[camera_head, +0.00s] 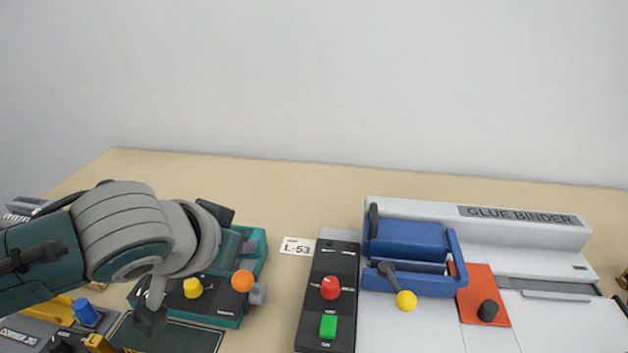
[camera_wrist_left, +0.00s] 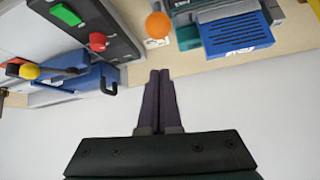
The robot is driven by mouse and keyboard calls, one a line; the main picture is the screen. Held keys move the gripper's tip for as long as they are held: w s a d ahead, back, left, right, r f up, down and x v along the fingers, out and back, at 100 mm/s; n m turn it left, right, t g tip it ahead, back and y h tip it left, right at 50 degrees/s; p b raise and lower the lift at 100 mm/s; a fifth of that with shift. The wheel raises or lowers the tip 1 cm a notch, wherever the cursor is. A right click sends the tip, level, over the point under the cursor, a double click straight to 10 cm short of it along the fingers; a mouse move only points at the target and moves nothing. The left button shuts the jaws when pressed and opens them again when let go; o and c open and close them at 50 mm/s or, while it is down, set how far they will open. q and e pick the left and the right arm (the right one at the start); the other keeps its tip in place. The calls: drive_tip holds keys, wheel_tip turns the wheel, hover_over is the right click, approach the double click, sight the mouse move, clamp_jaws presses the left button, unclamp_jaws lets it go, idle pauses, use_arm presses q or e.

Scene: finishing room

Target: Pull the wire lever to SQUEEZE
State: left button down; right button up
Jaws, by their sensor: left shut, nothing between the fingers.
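A teal machine (camera_head: 228,321) stands left of centre in the head view, partly hidden behind my left arm. An orange ball (camera_head: 242,281) sits at its right side and looks like the knob of the wire lever; its lettering, including any SQUEEZE mark, is too small to read. The orange ball also shows at the top of the left wrist view (camera_wrist_left: 158,25). My left gripper (camera_head: 217,212) is above the back of the teal machine. In the left wrist view its fingers (camera_wrist_left: 160,74) are shut and empty, apart from the ball. My right gripper is in neither view.
A black control box (camera_head: 315,314) with a red knob (camera_head: 331,288) and green button (camera_head: 328,326) stands right of the teal machine. A glue binder (camera_head: 412,211) with a yellow ball lever (camera_head: 406,300) is farther right. The bench strip along the wall is bare.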

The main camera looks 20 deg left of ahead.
use_arm(q)
drive_tip(key=s+v, duration=0.1)
drive_tip(key=v, duration=0.5)
drive_tip(key=shift+f+p, duration=0.3)
drive_tip(key=shift+f, duration=0.05)
drive_tip(key=shift+d, duration=0.1)
